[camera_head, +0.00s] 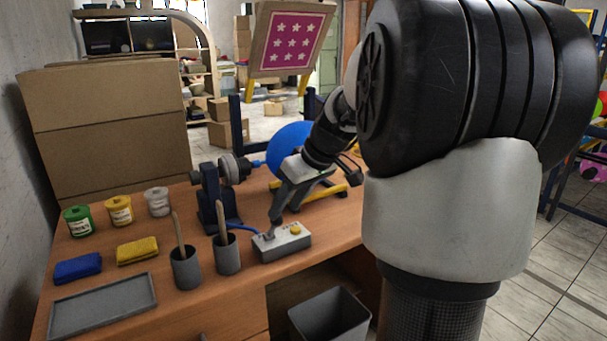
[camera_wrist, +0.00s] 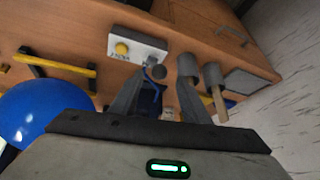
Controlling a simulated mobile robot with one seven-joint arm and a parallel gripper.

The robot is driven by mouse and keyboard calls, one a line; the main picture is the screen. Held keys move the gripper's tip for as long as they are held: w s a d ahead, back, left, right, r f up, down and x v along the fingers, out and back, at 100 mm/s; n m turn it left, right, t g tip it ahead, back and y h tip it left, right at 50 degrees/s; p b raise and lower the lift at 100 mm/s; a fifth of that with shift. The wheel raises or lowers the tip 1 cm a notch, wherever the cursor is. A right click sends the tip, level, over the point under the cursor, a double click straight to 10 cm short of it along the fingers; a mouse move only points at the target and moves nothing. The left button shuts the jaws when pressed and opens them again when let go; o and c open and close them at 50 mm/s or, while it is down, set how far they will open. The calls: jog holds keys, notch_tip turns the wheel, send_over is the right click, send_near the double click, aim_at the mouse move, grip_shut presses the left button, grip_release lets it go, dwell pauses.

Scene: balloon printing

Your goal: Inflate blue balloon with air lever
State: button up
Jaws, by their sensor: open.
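The blue balloon (camera_head: 286,143) is round and sits at the nozzle of a dark machine (camera_head: 213,197), partly behind my arm. It also shows at the left of the wrist view (camera_wrist: 42,110). A grey control box (camera_head: 288,246) with a yellow button (camera_head: 295,230) stands near the table's front edge. It is at the top of the wrist view (camera_wrist: 136,42). My gripper (camera_head: 273,222) points down at the box's left end.
Two grey cups (camera_head: 186,270) with handles stand left of the box, close to my gripper. Paint jars (camera_head: 120,211), sponges (camera_head: 137,250) and a grey tray (camera_head: 103,304) lie further left. A bin (camera_head: 329,316) is below the table's front.

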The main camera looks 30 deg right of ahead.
jog(key=p+v, duration=0.1)
jog(key=v, duration=0.9)
jog(key=shift+s+r, duration=0.1)
dwell(6.9)
